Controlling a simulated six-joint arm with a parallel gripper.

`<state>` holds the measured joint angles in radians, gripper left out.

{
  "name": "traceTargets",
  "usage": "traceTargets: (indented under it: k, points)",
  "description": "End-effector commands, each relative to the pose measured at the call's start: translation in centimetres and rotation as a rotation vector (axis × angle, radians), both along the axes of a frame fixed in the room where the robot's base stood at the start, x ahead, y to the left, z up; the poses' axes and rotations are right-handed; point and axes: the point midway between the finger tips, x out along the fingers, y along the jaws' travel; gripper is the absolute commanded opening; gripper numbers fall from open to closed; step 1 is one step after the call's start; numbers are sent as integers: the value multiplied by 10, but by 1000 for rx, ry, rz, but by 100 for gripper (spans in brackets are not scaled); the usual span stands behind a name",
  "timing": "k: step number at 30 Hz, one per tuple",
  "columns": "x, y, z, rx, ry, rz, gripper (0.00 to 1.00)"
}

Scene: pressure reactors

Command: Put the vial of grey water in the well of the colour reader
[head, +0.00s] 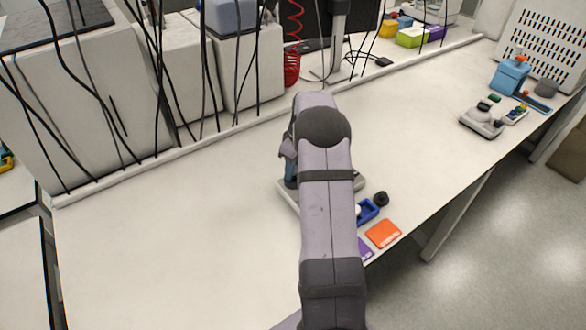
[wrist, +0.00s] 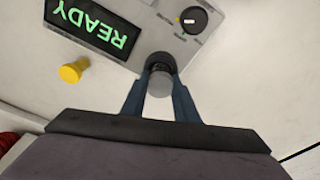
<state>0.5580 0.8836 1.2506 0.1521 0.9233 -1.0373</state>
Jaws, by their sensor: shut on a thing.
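My gripper (wrist: 160,75) is shut on the vial (wrist: 160,84), which shows as a round grey end between the two blue fingers in the wrist view. The colour reader (wrist: 142,42) is a grey box with a black screen (wrist: 92,25) reading READY in green. The fingertips and the vial are at the reader's near edge, over a dark round spot. I cannot tell whether that spot is the well or whether the vial is inside it. In the head view my arm hides most of the reader (head: 288,194) and the vial.
A black knob (wrist: 193,19) sits on the reader. A yellow cap-like piece (wrist: 73,71) lies on the bench beside it. A blue tray (head: 368,211), a black round piece (head: 381,198) and an orange card (head: 383,234) lie right of my arm. The bench at left is clear.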

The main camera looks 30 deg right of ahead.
Motion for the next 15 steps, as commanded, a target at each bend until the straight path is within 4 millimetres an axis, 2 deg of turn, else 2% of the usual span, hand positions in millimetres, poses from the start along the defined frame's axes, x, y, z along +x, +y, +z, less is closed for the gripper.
traceTargets:
  k: [10,11,12,13,15]
  points:
    - [0,0,-4,0,0,0,5]
    - [0,0,-4,0,0,0,34]
    - [0,0,-4,0,0,0,44]
    - [0,0,-4,0,0,0,49]
    - [0,0,-4,0,0,0,49]
